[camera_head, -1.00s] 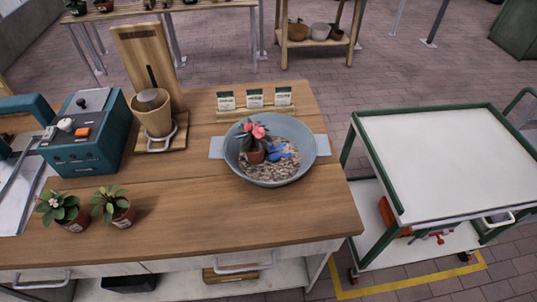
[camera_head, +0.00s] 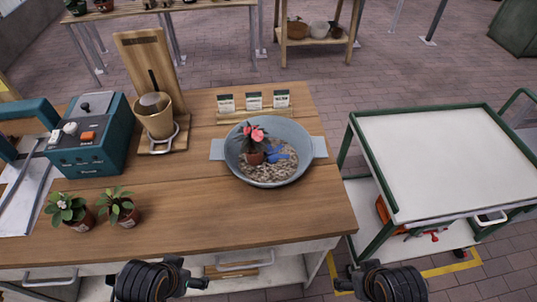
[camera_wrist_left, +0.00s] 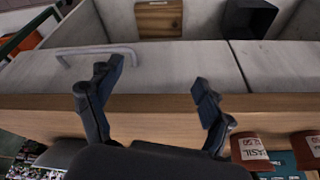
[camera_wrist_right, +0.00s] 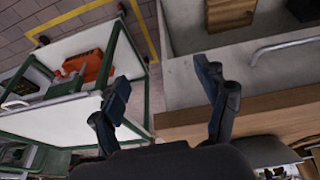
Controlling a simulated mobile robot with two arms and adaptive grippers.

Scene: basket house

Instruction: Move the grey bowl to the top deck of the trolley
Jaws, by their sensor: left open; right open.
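The grey bowl (camera_head: 276,179) stands upright on the wooden workbench top, with a flat tab handle on its left and right sides. It holds gravel, a potted plant with pink flowers (camera_head: 254,145) and a blue object (camera_head: 279,152). The trolley (camera_head: 450,160) stands right of the bench, with an empty white top deck framed in green. My left gripper (camera_head: 197,282) is open and empty at the bench's front edge, also in the left wrist view (camera_wrist_left: 156,84). My right gripper (camera_head: 346,283) is open and empty near the bench's front right corner, also in the right wrist view (camera_wrist_right: 163,86).
Two potted plants (camera_head: 118,206) stand front left on the bench. A teal machine (camera_head: 90,140) and a wooden stand with a pot (camera_head: 154,120) are behind them. Seed packets (camera_head: 254,101) stand behind the bowl. Bench space before the bowl is clear. A gap separates bench and trolley.

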